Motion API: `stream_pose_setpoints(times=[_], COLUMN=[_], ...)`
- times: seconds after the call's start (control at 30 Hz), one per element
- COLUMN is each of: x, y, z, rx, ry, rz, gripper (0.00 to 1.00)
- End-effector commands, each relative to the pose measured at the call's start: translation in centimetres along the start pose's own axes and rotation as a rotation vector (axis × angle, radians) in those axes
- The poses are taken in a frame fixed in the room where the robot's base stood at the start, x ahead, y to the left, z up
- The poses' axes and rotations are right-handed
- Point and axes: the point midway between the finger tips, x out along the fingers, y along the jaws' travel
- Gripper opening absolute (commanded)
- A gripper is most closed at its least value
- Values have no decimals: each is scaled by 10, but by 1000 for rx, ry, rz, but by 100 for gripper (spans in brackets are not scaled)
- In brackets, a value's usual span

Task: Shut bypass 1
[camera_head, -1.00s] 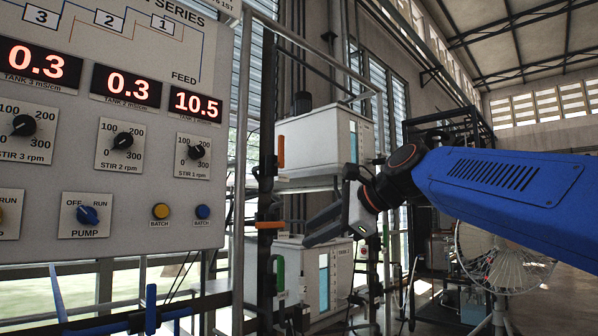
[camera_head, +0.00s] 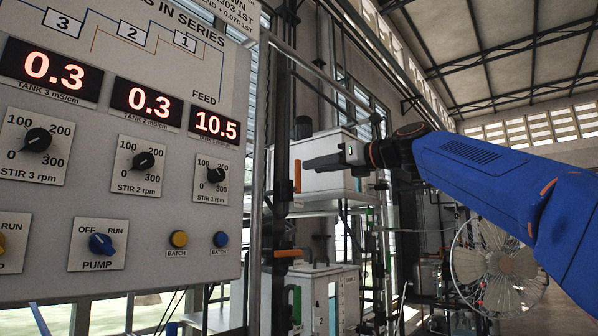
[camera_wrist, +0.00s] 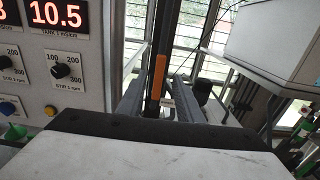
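An upright orange handle (camera_head: 297,176) sits on a dark vertical pipe. It also shows in the wrist view (camera_wrist: 158,77), upright and between the lines of my two fingers. A second orange handle (camera_head: 288,253) lies level, lower on the same pipe. No label shows which one is bypass 1. My gripper (camera_head: 308,162) is at about the height of the upright handle, to its right in the head view. In the wrist view my gripper (camera_wrist: 158,88) has its fingers spread with nothing held. I cannot tell how far the handle is beyond the fingertips.
The control panel (camera_head: 60,205) with red readouts, dials and a pump switch fills the left. White tanks (camera_head: 328,145) stand behind my gripper, one above another. A green handle (camera_head: 297,303) is below. A large fan (camera_head: 495,265) stands at right.

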Motion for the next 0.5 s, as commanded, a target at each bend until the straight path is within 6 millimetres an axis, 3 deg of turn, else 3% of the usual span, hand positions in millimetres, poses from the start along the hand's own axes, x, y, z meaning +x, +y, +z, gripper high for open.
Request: stream_pose_setpoints(times=[0.5], x=[52], y=[0], z=[1], rx=[-2], ry=[-1], rz=[-1], gripper=[33])
